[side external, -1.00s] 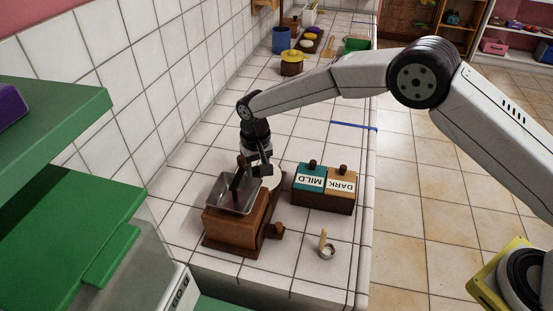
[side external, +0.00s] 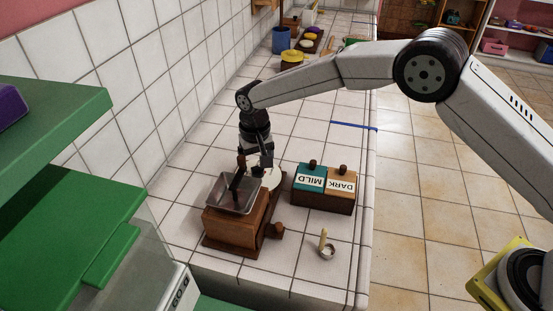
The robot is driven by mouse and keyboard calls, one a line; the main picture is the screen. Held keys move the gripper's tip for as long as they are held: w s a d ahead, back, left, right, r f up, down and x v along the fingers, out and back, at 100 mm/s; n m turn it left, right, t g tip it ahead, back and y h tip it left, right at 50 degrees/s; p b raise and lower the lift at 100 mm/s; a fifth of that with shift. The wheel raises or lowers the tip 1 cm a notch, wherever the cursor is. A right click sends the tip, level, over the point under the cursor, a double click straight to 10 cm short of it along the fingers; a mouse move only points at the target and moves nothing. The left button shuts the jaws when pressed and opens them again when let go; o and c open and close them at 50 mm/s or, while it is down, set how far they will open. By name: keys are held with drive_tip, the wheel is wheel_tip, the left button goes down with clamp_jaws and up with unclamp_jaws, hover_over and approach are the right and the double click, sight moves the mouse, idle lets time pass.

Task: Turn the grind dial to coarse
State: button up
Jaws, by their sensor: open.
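The wooden grinder (side external: 236,232) stands on the tiled counter, with a metal hopper (side external: 232,198) on top and a dark crank arm rising from it. A pale round disc (side external: 272,178) shows just behind the grinder; it may be the grind dial, but no marks or pointer can be made out. My gripper (side external: 255,168) points down above the back of the grinder, close to the crank and the disc. Its jaws are open. The crank and hopper partly cover the fingertips, and I cannot tell whether they touch anything.
A box with MILD (side external: 310,180) and DARK (side external: 341,184) lids stands right of the grinder. A small scoop (side external: 327,247) lies near the front. A yellow pot (side external: 292,59) and blue pot (side external: 281,40) stand farther back.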

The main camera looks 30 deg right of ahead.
sight(258, 167)
drive_tip(key=shift+r, duration=2.8)
drive_tip(key=shift+s+d+r, duration=0.15)
drive_tip(key=shift+d, duration=0.35)
drive_tip(key=s+d+r+t, duration=0.1)
drive_tip(key=s+d+r, duration=0.2)
drive_tip(key=s+d, duration=0.9)
drive_tip(key=s+d+f, duration=0.1)
drive_tip(key=s+d, duration=0.3)
drive_tip(key=s, duration=0.3)
drive_tip(key=s+d+f+n+t, duration=0.1)
drive_tip(key=s+d, duration=0.4)
drive_tip(key=s, duration=0.2)
drive_tip(key=shift+d+t, duration=0.15)
drive_tip(key=shift+t, duration=0.15)
